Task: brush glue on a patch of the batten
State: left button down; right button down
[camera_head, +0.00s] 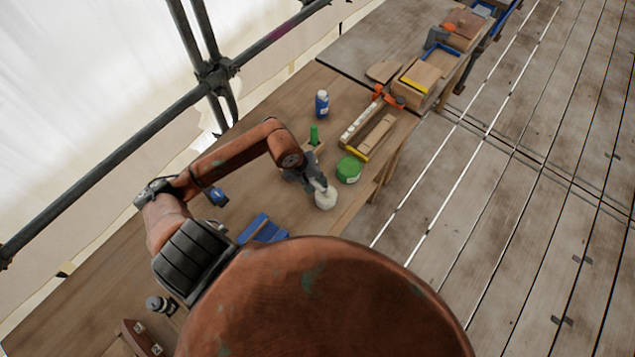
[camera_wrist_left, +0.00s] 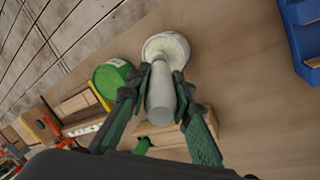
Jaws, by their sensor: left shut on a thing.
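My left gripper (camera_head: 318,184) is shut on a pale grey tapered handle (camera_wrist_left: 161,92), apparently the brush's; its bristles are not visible. The gripper is at a round white pot (camera_head: 326,200) on the bench. In the left wrist view the pot (camera_wrist_left: 166,43) shows pale contents, and the handle's far end overlaps its near rim; I cannot tell whether the brush is inside. The left gripper (camera_wrist_left: 158,84) shows both fingers against the handle. A long wooden piece (camera_head: 377,134), possibly the batten, lies beside a pale strip further along the bench. My right gripper is not in view.
A green tin (camera_head: 349,169) stands close right of the pot. A blue bottle (camera_head: 321,104) and an upright green item (camera_head: 314,135) stand behind. A blue tray (camera_head: 262,229) lies to the left. An orange-ended clamp (camera_head: 390,98) lies near the wooden pieces. Scaffold poles (camera_head: 214,75) border the left.

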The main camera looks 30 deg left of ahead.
pick_arm(q)
jog(key=shift+r+p, duration=0.55)
jog(key=shift+r, duration=1.2)
jog(key=shift+r+p, duration=0.45)
jog(key=shift+r, duration=1.2)
